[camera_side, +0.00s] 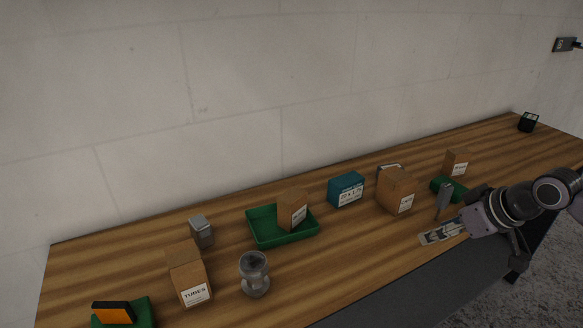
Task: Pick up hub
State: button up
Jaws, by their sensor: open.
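The hub (254,273) looks like a grey, spool-shaped metal part with a round flange at top and bottom. It stands upright on the wooden workbench (365,240), near the front edge left of centre. My gripper (446,216) is at the right, above or near the bench's front edge, far from the hub. It is open, and I see nothing held in it. A flat silvery piece (438,234) shows beside the gripper; I cannot tell whether it is a finger or a separate item.
A brown tubes box (184,264) stands close left of the hub, with a grey block (201,231) behind. A green tray (270,242) holding a brown box (293,209) is behind right. A teal box (346,189) and a larger brown box (395,190) stand between hub and gripper.

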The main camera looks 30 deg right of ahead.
notch_tip(320, 180, up, 4)
jog(key=n+g, duration=0.7)
jog(key=n, duration=0.8)
send_over(255, 279)
jog(key=w+d, duration=0.1)
jog(key=w, duration=0.2)
jog(key=shift+s, duration=0.25)
jog(key=shift+a+f+n, duration=0.1)
jog(key=shift+a+n, duration=0.2)
jog(key=shift+f, duration=0.3)
jog(key=shift+d+f, duration=0.15)
jog(key=shift+f, duration=4.95)
jog(key=c, duration=1)
